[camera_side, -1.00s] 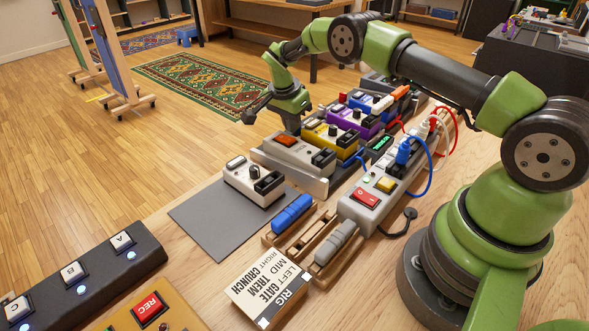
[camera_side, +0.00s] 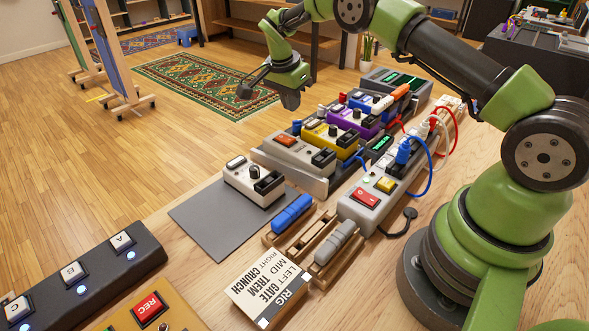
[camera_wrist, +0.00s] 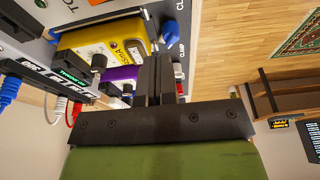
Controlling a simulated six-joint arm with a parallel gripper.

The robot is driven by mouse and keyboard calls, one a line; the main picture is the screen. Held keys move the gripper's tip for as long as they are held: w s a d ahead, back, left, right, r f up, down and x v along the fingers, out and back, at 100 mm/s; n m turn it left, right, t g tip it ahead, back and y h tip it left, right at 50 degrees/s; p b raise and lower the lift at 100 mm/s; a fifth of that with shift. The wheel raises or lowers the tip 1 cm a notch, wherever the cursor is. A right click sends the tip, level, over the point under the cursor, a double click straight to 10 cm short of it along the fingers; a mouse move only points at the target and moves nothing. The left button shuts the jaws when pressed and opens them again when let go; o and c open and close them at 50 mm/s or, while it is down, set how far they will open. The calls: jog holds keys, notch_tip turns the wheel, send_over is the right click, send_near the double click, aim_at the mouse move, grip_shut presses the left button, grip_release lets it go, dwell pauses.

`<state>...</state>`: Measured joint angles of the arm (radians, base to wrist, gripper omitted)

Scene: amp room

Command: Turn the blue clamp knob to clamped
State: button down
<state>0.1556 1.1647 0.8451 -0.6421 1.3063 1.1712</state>
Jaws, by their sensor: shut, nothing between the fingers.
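The blue clamp knob (camera_side: 297,127) is a small knob at the left edge of the pedalboard, beside the yellow pedal (camera_side: 331,138). I cannot read the knob's setting. My gripper (camera_side: 290,102) is above and behind the knob in the side view, apart from it. In the wrist view my gripper's dark fingers (camera_wrist: 159,62) are shut together with nothing between them.
A purple pedal (camera_side: 353,122) and a white pedal with an orange switch (camera_side: 298,150) share the pedalboard. A grey power strip (camera_side: 372,195) with cables stands to the right. Bare floor lies left of the board.

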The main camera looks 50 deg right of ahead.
aim_at(293, 122)
jog(key=shift+a+x, duration=0.2)
jog(key=shift+x, duration=1.3)
jog(key=shift+a+x, duration=0.25)
jog(key=shift+x, duration=1.3)
jog(key=shift+w+d+f, duration=0.1)
jog(key=shift+w+d, duration=0.1)
jog(key=shift+a, duration=0.1)
jog(key=shift+s+a, duration=0.15)
jog(key=shift+a, duration=0.1)
jog(key=shift+r, duration=0.25)
jog(key=shift+d+v, duration=0.2)
jog(key=shift+v, duration=0.7)
jog(key=shift+d+v, duration=0.2)
jog(key=shift+v, duration=0.75)
jog(key=shift+d+v, duration=0.2)
jog(key=shift+v, duration=0.7)
jog(key=shift+r, duration=0.2)
